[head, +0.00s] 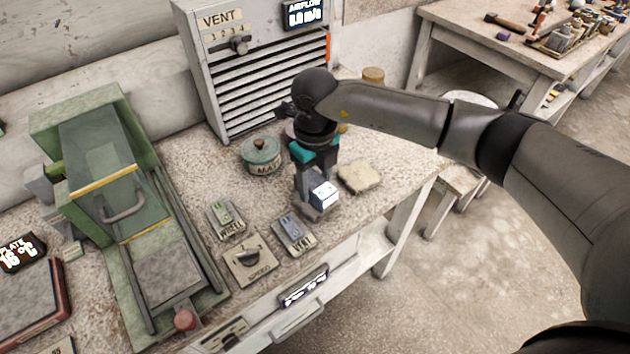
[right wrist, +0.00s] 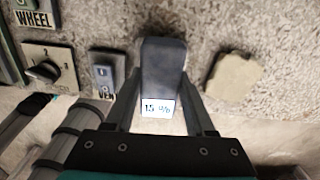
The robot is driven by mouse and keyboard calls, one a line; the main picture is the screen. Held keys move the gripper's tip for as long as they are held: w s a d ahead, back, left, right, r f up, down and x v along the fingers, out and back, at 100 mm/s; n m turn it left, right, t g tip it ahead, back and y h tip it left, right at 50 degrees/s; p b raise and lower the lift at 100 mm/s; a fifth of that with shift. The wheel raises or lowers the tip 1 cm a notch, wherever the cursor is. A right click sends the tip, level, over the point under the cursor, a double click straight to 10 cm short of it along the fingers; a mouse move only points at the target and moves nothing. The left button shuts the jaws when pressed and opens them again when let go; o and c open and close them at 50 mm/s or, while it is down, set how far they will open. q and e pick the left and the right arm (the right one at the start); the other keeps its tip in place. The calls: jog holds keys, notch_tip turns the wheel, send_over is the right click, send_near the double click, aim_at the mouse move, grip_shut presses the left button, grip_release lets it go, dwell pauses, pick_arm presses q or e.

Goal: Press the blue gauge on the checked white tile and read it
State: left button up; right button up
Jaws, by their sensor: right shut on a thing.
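My right gripper (head: 316,190) points down over the front of the bench and is shut on the blue gauge (head: 324,196). In the right wrist view the gauge (right wrist: 163,68) sits between the two fingers (right wrist: 160,100), with its small lit display showing what looks like "15 %"; a decimal point is too small to tell. A pale, irregular flat tile (head: 360,177) lies on the bench just right of the gauge, apart from it; it also shows in the right wrist view (right wrist: 233,75). No check pattern can be made out on it. My left gripper is out of view.
A lidded green pot (head: 261,155) stands left of my right gripper. The vent cabinet (head: 255,65) rises behind. Wheel (head: 226,219) and vent (head: 294,235) switches and a speed dial (head: 249,260) lie in front. A green sliding machine (head: 130,200) fills the left.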

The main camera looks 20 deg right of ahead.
jog(key=shift+w+r+p, duration=0.1)
jog(key=shift+r+p, duration=1.95)
jog(key=shift+r, duration=1.15)
